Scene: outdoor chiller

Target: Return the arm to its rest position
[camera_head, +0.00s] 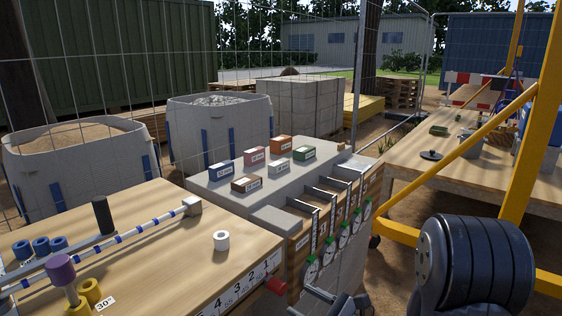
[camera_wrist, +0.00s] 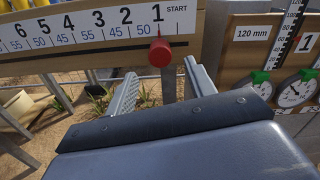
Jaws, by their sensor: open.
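My gripper (camera_head: 340,298) shows at the bottom edge of the head view, in front of the wooden bench's right corner. In the wrist view my gripper (camera_wrist: 158,82) has its two ridged fingers apart, with nothing between them. The fingers point toward the bench's front edge and its number strip (camera_wrist: 85,32). A red knob (camera_wrist: 160,50) on that edge appears between and just beyond the fingertips; I cannot tell the exact gap. The red knob also shows in the head view (camera_head: 276,286).
The wooden bench (camera_head: 165,235) carries blue and yellow rings, a purple-topped peg and a white ring (camera_head: 221,240). A grey table (camera_head: 225,185) holds small coloured boxes. Dial gauges (camera_head: 343,241) line the slotted unit. Yellow frame bars (camera_head: 535,110) stand right, before another table (camera_head: 400,155).

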